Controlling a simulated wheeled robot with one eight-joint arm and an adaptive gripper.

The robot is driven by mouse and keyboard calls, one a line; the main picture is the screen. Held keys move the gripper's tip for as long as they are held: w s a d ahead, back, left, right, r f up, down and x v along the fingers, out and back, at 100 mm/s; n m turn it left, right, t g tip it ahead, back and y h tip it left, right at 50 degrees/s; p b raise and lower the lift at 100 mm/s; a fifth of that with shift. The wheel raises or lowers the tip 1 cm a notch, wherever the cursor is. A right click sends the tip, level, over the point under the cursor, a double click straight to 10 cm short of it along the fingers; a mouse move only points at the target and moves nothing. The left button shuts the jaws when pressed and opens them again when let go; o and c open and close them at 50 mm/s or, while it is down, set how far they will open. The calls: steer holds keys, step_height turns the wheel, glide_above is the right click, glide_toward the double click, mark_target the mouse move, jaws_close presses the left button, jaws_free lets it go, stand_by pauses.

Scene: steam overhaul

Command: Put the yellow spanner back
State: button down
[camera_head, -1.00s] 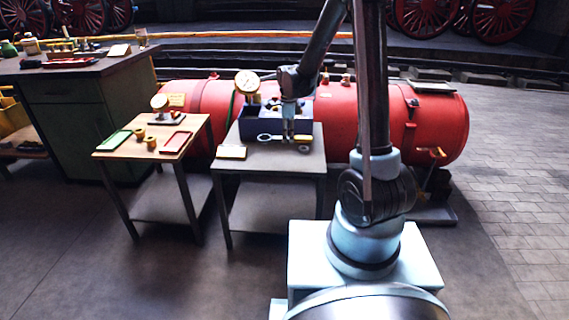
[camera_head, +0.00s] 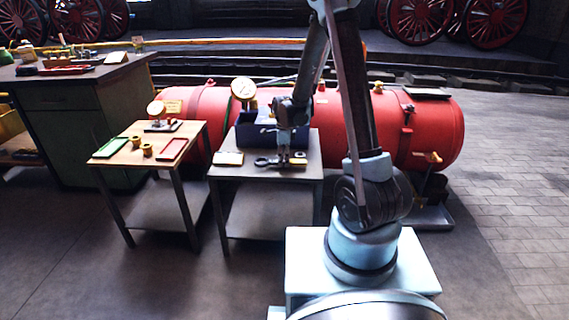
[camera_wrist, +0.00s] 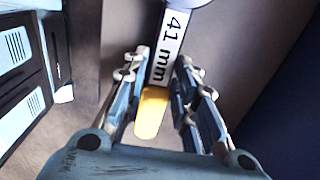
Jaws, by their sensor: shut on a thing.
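The yellow spanner (camera_wrist: 152,110) shows in the wrist view as a yellow handle end with a white "41 mm" label above it. My gripper (camera_wrist: 160,82) is shut on it, with one finger on each side of the handle. The spanner's head is mostly cut off at the top of that view. In the head view my gripper (camera_head: 284,160) is low over the right worktable (camera_head: 240,173), with a dark ring-shaped end to its left. I cannot tell whether the spanner touches the tabletop.
A dark blue bin (camera_head: 247,138) stands behind my gripper on the worktable. A pale yellow block (camera_head: 229,158) lies at the table's left front. The left table holds a green tray (camera_head: 109,148), a red tray (camera_head: 172,149) and brass parts. A red boiler (camera_head: 440,125) lies behind.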

steer(key=shift+f, duration=0.75)
steer(key=shift+f, duration=0.1)
steer(key=c, duration=1.3)
jaws_free()
